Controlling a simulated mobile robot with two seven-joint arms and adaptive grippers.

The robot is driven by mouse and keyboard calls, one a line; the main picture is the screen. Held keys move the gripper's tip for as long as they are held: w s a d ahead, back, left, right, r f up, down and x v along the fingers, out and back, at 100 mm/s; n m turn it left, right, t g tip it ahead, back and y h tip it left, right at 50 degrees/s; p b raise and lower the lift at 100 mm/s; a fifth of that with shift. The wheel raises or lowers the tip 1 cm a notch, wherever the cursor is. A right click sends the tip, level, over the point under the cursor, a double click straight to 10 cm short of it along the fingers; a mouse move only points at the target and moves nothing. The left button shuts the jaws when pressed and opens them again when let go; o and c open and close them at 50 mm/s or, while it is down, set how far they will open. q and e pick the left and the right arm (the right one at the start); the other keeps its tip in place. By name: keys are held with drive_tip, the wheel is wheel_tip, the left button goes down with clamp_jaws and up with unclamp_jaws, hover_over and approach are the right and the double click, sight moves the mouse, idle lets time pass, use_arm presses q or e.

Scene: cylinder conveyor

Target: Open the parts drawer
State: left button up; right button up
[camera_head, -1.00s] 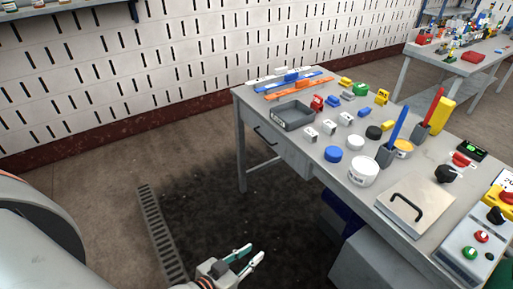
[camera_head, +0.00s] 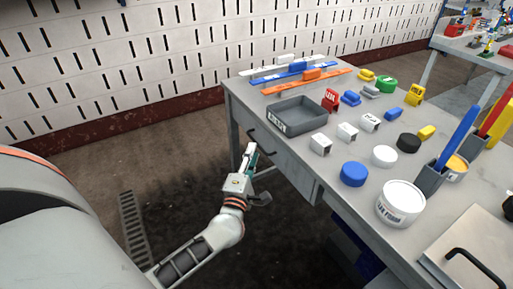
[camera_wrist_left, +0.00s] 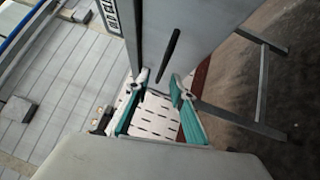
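The parts drawer (camera_head: 290,170) is under the near left end of the grey workbench and looks closed. Its black bar handle (camera_head: 268,149) is on the front face. In the left wrist view the handle (camera_wrist_left: 171,54) stands out from the grey drawer front (camera_wrist_left: 205,35). My left gripper (camera_head: 250,156) is beside the handle in the head view, on its near side. In the wrist view its teal-padded fingers (camera_wrist_left: 160,84) are apart, with nothing between them, and the handle lies just ahead of the gap. I cannot tell whether they touch. My right gripper is not in view.
On the workbench (camera_head: 300,148) stand a grey tray (camera_head: 298,115), a white tub (camera_head: 401,204), a blue cylinder (camera_head: 354,174) and several small blocks. A table leg (camera_head: 233,123) is left of the drawer. The floor in front is free.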

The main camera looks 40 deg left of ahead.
use_arm(q)
drive_tip(key=shift+x, duration=1.95)
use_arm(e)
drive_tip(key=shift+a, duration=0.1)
use_arm(q)
clamp_jaws()
